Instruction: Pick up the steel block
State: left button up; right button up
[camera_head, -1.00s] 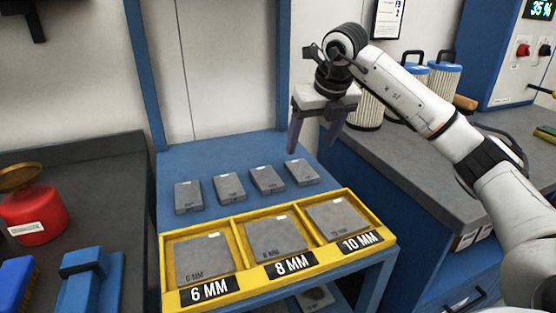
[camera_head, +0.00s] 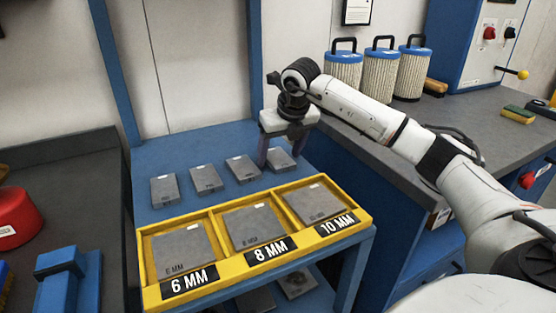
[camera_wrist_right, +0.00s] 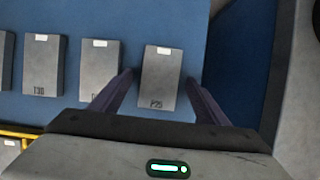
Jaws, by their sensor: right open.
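Several grey steel blocks lie in a row on the blue table behind the yellow tray. The rightmost block (camera_head: 282,158) is partly hidden by my right gripper (camera_head: 279,163) in the head view. In the right wrist view this block, marked P25 (camera_wrist_right: 159,78), lies between the two open fingers of my right gripper (camera_wrist_right: 160,85), which is above it and empty. The other blocks are (camera_head: 243,168), (camera_head: 206,178) and, farthest left, (camera_head: 165,190). My left gripper is not in view.
The yellow tray (camera_head: 262,262) holds grey plates in compartments labelled 6 MM, 8 MM and 10 MM. Filter canisters (camera_head: 380,72) stand on the grey bench at right. A blue clamp-like item (camera_head: 68,275) and a red container (camera_head: 14,215) are at left.

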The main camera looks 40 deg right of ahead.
jog(key=c, duration=1.7)
jog(key=shift+r, duration=0.2)
grip_shut()
